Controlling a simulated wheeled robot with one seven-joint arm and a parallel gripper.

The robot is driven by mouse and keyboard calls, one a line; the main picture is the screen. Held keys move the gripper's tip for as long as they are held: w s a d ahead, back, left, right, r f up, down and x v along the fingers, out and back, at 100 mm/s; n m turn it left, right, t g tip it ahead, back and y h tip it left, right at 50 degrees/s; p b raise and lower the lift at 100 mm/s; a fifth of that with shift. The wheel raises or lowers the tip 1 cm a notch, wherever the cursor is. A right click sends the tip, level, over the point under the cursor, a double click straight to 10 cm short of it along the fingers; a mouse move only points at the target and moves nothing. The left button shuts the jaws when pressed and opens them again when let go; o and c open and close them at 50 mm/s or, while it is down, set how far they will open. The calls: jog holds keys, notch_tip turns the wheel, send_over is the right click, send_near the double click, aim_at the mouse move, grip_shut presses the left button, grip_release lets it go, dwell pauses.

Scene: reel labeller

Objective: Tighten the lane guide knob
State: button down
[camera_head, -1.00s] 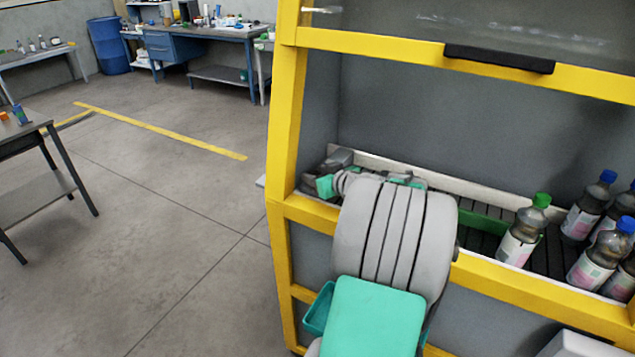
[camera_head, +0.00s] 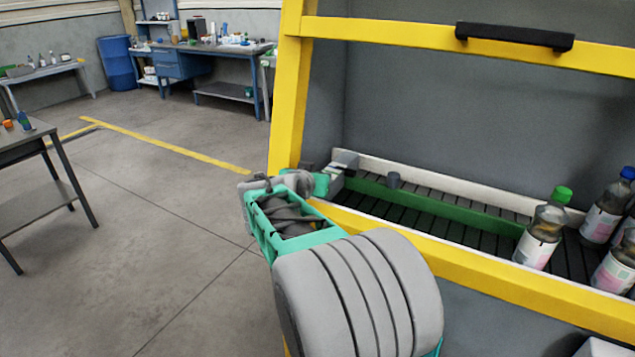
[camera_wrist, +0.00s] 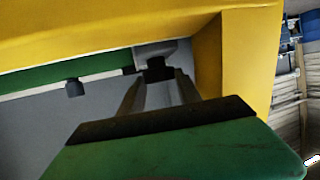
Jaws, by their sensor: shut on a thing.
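The green lane guide (camera_head: 440,205) runs along the dark slatted conveyor inside the yellow-framed machine; it also shows in the wrist view (camera_wrist: 100,66). A small dark grey knob (camera_head: 393,180) stands on its middle stretch, clear of my gripper; the wrist view shows it too (camera_wrist: 75,88). My gripper (camera_wrist: 158,78) is at the guide's left end, by the yellow post. Its fingers are closed on a dark knob (camera_wrist: 156,68) in front of a light grey block (camera_wrist: 154,48). In the head view, my wrist largely hides the grip.
A green-capped bottle (camera_head: 543,228) stands on the conveyor, with several blue-capped bottles (camera_head: 606,208) to its right. The yellow front rail (camera_head: 470,255) runs below my gripper, and the yellow post (camera_head: 285,95) rises close by. Open floor lies to the left.

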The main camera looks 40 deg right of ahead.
jog(key=shift+m+g+h, duration=0.3)
jog(key=shift+m+g, duration=0.1)
jog(key=c, duration=0.8)
grip_release()
jog(key=shift+c, duration=0.2)
